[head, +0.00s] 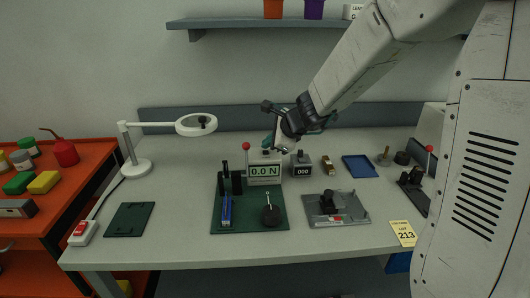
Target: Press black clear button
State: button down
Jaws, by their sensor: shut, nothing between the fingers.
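My gripper (268,146) is shut and empty, held above the back middle of the bench; its fingertips are small and partly blurred here. Just below it stands a grey force gauge with a display reading 0.0 N (264,172). To its right is a small dark counter reading 000 (302,170). I cannot make out which part is the black clear button. My gripper and wrist are close above the gauge's top, and whether they touch it cannot be told.
A grey fixture (336,208), a blue tray (360,167) and a yellow lot card (403,233) lie to the right. A white lamp (137,168) stands left. The bench's front middle is clear.

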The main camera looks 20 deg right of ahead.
jog(key=shift+r, duration=0.25)
jog(key=shift+r, duration=2.5)
jog(key=shift+s+a+f+n, duration=0.1)
jog(key=shift+s+a+n, duration=0.1)
jog(key=shift+n, duration=0.2)
jog(key=s+a+f+n+g, duration=0.1)
jog(key=s+n+g, duration=0.2)
jog(key=s+n, duration=0.3)
jog(key=s+a+n+g, duration=0.2)
jog(key=s+n, duration=0.3)
jog(key=s, duration=0.3)
jog(key=s+d+r+n+h, duration=0.1)
jog(key=s+d+n, duration=0.1)
jog(key=s, duration=0.5)
jog(key=s+d+r+n+g+h, duration=0.1)
jog(key=s+n, duration=0.3)
jog(key=s, duration=0.4)
jog(key=s+d+r+n+h, duration=0.1)
jog(key=s+d+n+h, duration=0.1)
jog(key=s, duration=0.5)
jog(key=shift+s+d+n+g, duration=0.3)
jog(key=shift+d+n+g, duration=0.1)
jog(key=shift+n, duration=0.5)
